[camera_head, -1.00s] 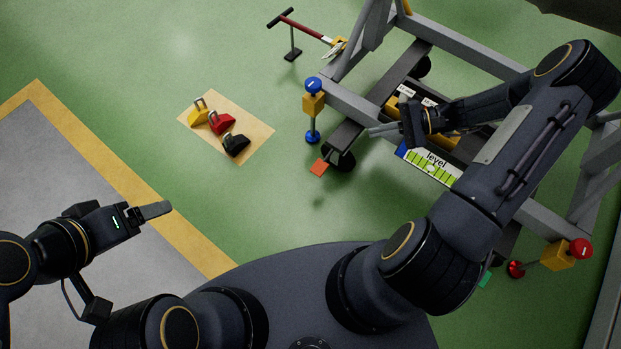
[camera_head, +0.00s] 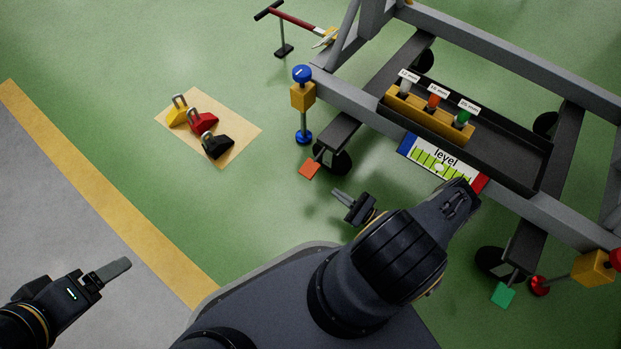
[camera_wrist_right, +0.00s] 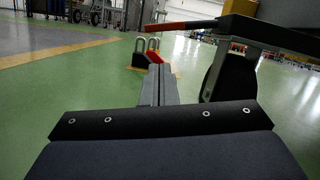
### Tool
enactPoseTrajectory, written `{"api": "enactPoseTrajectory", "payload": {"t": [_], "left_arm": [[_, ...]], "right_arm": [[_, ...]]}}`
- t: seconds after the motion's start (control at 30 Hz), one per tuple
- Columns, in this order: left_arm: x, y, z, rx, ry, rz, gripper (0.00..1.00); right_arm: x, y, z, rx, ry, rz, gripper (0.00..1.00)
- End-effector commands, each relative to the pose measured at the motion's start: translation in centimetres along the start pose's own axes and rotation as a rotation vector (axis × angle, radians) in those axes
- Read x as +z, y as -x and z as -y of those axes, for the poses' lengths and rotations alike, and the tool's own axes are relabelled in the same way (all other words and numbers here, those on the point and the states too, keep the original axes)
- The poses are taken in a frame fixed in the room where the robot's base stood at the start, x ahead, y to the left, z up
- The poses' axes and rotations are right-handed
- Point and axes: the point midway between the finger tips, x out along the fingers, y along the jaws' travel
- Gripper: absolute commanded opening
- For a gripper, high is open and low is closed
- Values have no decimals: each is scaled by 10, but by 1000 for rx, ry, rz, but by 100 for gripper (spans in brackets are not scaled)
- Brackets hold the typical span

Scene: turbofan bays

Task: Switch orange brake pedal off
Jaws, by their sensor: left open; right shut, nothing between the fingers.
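The orange brake pedal (camera_head: 310,168) sticks out at the caster by the cart's left corner, low over the floor. In the right wrist view it appears edge-on as an orange-red strip (camera_wrist_right: 182,26) at the top. My right gripper (camera_head: 338,193) is shut and empty, below and slightly right of the pedal in the head view, apart from it. Its closed fingers (camera_wrist_right: 158,82) point forward, below the strip in the wrist view. My left gripper (camera_head: 126,266) is open and empty, far left above the floor.
The caster wheel (camera_head: 334,160) is beside the pedal. A blue-capped jack (camera_head: 303,95) stands just above it in the head view. A green pedal (camera_head: 503,294) is at another caster. Padlocks (camera_head: 202,121) lie on a tan mat (camera_head: 236,147).

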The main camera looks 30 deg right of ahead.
Motion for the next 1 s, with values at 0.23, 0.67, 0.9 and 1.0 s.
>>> {"api": "enactPoseTrajectory", "payload": {"t": [0.23, 0.67, 0.9, 1.0], "left_arm": [[0, 0, 0, 0, 0, 0, 77], [4, -8, 4, 0, 0, 0, 77], [6, -13, 6, 0, 0, 0, 77], [7, -13, 6, 0, 0, 0, 77]], "right_arm": [[1, -1, 0, 2, 0, 0, 0], [0, -59, -1, 7, -1, 4, 0], [0, -92, -1, 5, -1, 2, 0], [0, -98, 0, 5, 0, 1, 0]]}}
